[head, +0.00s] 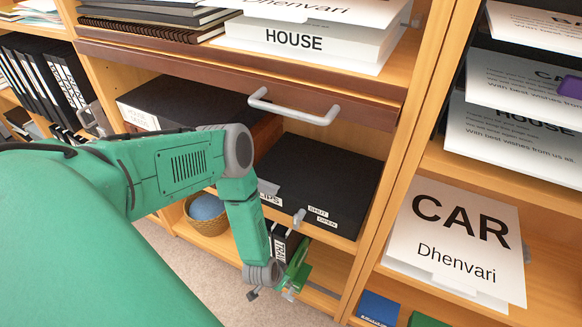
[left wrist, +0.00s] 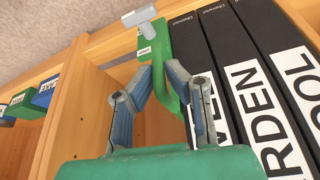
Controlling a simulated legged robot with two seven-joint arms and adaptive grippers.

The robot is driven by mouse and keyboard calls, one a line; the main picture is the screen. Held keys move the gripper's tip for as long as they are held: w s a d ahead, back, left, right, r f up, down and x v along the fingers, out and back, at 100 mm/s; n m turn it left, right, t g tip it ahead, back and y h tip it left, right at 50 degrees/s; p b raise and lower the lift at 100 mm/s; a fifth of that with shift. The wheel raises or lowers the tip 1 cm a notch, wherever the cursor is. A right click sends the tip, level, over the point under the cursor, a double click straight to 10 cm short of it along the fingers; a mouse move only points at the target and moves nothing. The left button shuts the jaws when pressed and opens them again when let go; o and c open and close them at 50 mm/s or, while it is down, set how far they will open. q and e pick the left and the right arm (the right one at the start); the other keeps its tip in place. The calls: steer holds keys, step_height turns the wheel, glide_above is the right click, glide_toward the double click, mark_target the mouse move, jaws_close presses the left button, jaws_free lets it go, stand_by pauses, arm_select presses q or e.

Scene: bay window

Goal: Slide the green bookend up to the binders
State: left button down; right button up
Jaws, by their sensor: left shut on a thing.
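In the left wrist view the bookend (left wrist: 158,42) is upright between my fingers. The binders (left wrist: 238,70) with white labels stand in a row to its right there. The bookend is very close to the nearest binder; I cannot tell whether they touch. My left gripper (left wrist: 157,72) is shut on the bookend, and it also shows at the shelf in the head view (head: 268,284). My right gripper is not in view.
A wooden shelf upright (left wrist: 66,90) stands left of the bookend in the left wrist view, with bare shelf between. A black case (head: 325,180) lies on the shelf above. A drawer handle (head: 293,106) juts out higher up. A basket (head: 205,215) holds a blue ball.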

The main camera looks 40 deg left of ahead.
arm_select(q)
steer(key=c, duration=1.6)
jaws_free()
steer(key=shift+s+a, duration=0.15)
steer(key=shift+a, duration=0.25)
steer(key=shift+d, duration=0.1)
steer(key=s+r, duration=0.4)
steer(key=s, duration=1)
steer(key=shift+d+r, duration=0.2)
steer(key=shift+w, duration=0.1)
